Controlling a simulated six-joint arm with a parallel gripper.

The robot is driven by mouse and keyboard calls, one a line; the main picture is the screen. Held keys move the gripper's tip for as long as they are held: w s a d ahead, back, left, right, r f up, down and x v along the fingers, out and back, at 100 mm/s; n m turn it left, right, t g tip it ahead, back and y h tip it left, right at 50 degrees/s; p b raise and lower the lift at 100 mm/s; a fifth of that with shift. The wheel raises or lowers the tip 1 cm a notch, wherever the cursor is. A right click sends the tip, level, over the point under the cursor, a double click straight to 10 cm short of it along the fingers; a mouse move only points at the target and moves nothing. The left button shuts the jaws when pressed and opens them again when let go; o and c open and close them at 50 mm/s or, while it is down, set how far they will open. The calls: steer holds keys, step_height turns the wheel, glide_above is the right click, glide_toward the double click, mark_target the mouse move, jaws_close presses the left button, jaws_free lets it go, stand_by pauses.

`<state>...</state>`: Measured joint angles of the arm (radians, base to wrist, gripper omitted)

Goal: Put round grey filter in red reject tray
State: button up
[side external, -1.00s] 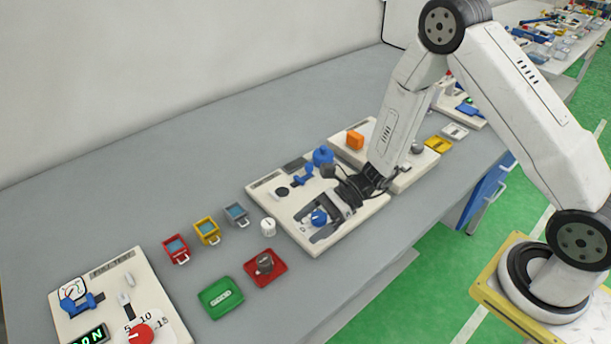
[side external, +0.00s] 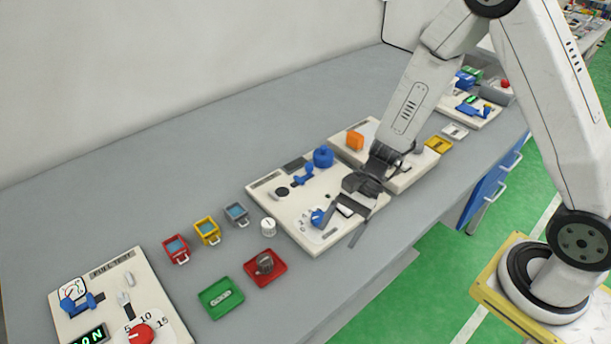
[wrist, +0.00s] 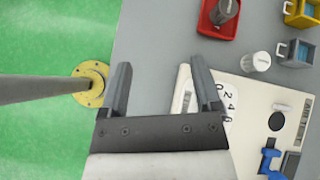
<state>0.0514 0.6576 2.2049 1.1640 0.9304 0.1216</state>
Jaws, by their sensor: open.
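A dark grey round filter (side external: 265,264) sits inside the red reject tray (side external: 277,278), near the front edge of the bench. I cannot tell for sure whether it stands upright or leans. Filter (wrist: 226,8) and red tray (wrist: 207,27) also show at the top of the wrist view. My gripper (side external: 342,229) is open and empty, over the front of the middle white panel (side external: 303,238), to the right of the red tray and apart from it. In the wrist view my two fingers (wrist: 160,65) are spread with nothing between them.
A white cylinder (side external: 268,227) stands between the red tray and the middle panel, which carries blue knobs. A green tray (side external: 220,298) lies left of the red one. Small red (side external: 176,249), yellow (side external: 207,231) and grey (side external: 236,214) bins stand behind. The bench behind them is clear.

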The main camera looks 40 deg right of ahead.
steer(key=s+d+r+n+t+h, duration=0.3)
steer(key=d+r+n+h, duration=0.5)
steer(key=d+n, duration=0.3)
steer(key=n+t+h, duration=0.1)
steer(key=n, duration=0.1)
steer(key=shift+s+d+n+h, duration=0.2)
steer(key=shift+s+n+h, duration=0.2)
